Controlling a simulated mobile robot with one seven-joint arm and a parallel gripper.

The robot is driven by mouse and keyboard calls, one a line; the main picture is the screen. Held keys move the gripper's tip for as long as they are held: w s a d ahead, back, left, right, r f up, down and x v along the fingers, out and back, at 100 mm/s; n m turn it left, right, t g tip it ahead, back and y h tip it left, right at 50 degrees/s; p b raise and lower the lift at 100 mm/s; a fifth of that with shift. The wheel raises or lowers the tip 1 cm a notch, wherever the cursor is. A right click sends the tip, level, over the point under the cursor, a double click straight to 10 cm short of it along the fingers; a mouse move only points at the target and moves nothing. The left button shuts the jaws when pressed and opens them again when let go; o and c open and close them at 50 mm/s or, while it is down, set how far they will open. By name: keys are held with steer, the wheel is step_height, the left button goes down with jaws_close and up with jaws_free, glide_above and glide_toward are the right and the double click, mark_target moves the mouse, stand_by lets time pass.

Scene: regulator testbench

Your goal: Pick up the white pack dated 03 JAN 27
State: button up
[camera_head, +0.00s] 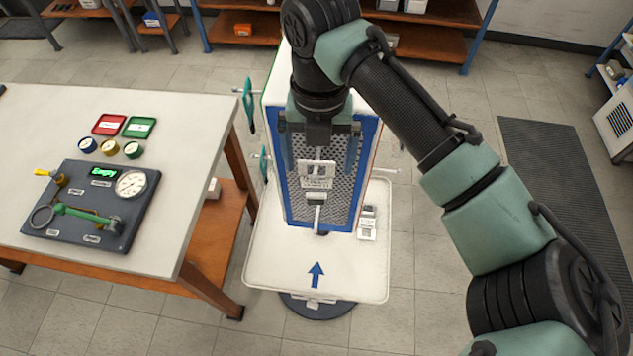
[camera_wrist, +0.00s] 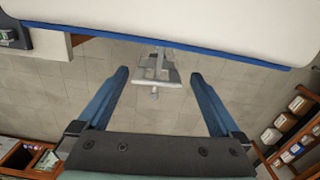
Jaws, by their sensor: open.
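A white pack (camera_head: 318,182) with small dark print shows in front of the perforated panel, above a pale prong. It lies between and just below my fingers in the head view. A second white pack (camera_head: 367,226) shows at the panel's lower right. Dates on both are too small to read. My gripper (camera_head: 318,160) is open and points down at the panel. In the wrist view, my gripper (camera_wrist: 158,76) has its two blue fingers spread. A pale grey-white object (camera_wrist: 155,72) shows between the fingertips, apart from both; I cannot tell which pack it is.
The blue-framed perforated panel (camera_head: 346,195) stands on a white base (camera_head: 270,270) with a blue arrow. A white table (camera_head: 190,115) at the left holds a dark gauge board (camera_head: 92,205) and small red and green trays. Shelves line the back.

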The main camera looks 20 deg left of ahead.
mark_target(316, 184)
steer(key=shift+s+a+f+p, duration=0.15)
steer(key=shift+f+p, duration=0.55)
steer(key=shift+f, duration=1.45)
steer(key=c, duration=1.3)
